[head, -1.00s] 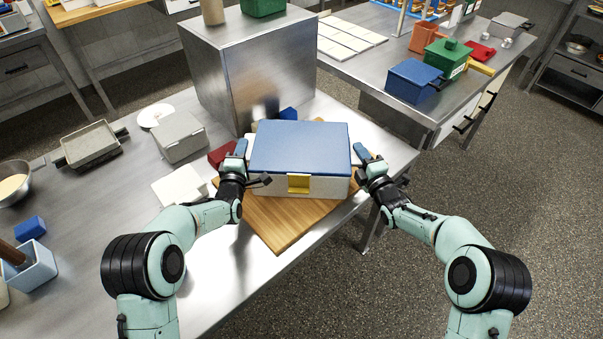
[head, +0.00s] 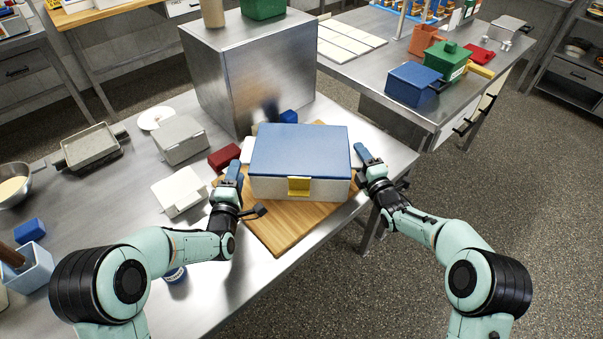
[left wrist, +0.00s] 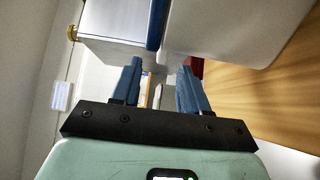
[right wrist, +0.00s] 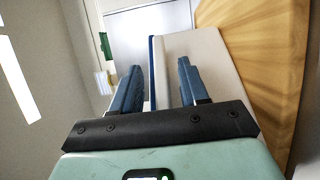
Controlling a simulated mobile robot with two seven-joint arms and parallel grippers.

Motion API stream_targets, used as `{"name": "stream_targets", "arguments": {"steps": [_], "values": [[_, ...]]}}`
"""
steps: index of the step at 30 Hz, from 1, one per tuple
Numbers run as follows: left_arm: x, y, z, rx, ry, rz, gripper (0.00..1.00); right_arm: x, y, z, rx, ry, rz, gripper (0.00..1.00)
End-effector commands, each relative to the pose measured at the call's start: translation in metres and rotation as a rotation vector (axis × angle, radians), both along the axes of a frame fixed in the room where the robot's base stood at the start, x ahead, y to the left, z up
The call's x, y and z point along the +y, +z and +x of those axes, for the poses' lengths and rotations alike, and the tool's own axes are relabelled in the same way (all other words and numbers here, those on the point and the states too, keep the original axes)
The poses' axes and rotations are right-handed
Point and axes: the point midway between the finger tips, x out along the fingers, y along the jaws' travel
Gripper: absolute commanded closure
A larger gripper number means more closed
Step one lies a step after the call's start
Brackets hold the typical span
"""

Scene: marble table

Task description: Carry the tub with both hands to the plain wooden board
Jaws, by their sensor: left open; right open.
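The tub (head: 300,190) is a white box with a blue lid and a yellow latch on its front. It stands on the plain wooden board (head: 277,229), which sticks out in front of it and at its sides. My left gripper (head: 233,172) is open beside the tub's left end, with a gap between them. My right gripper (head: 366,157) is open just off the tub's right end. In the right wrist view the tub's white wall (right wrist: 200,60) shows beyond the blue fingers (right wrist: 158,85). In the left wrist view the fingers (left wrist: 158,80) are empty.
A dark red block (head: 224,157) and a white box (head: 180,190) lie left of the board. A grey box (head: 180,138) and a grey tray (head: 92,146) stand farther left. A large metal cabinet (head: 260,75) stands behind the tub.

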Motion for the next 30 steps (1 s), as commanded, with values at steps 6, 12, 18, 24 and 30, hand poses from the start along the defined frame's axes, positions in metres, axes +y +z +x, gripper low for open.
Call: {"name": "stream_targets", "arguments": {"steps": [6, 12, 18, 24, 30], "values": [[0.001, 0.000, -0.030, 0.001, 0.001, 0.001, 0.56, 0.000, 0.000, 0.000, 0.000, 0.000, 0.000, 0.56], [0.001, 0.000, -0.037, -0.001, 0.001, 0.001, 0.56, -0.003, 0.000, -0.006, 0.000, 0.000, 0.000, 0.56], [0.001, 0.000, -0.037, -0.001, 0.001, 0.001, 0.56, -0.015, 0.000, -0.035, 0.001, -0.002, 0.000, 0.56], [0.001, 0.000, -0.036, -0.001, 0.001, 0.001, 0.56, -0.030, 0.000, -0.074, 0.001, -0.002, 0.001, 0.56], [0.001, 0.000, -0.036, -0.001, 0.001, 0.001, 0.56, -0.041, 0.000, -0.102, 0.000, -0.001, 0.000, 0.56]]}}
